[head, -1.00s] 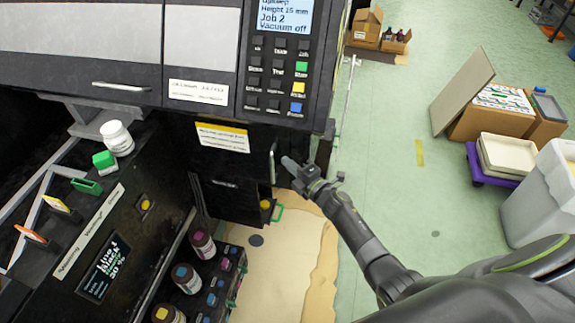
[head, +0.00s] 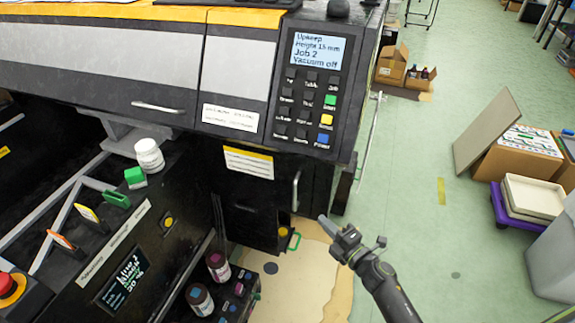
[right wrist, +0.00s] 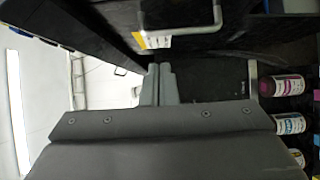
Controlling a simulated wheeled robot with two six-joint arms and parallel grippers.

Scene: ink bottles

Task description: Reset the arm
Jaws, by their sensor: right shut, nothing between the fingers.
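My right gripper (head: 328,226) is shut and empty in the head view, in front of the black printer's lower cabinet and just right of its silver handle (head: 296,190). In the right wrist view my right gripper (right wrist: 160,70) has its two grey fingers together, with a metal handle (right wrist: 190,25) above them. My left arm and gripper are not in the head view.
The printer's control panel (head: 316,75) reads "Job 2" and "Vacuum off". Ink bottles (head: 217,265) stand in a dark rack at the bottom. A white bottle (head: 149,155) stands on the left shelf. Boxes (head: 515,150) and a grey bin (head: 552,255) are at right; the green floor between is open.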

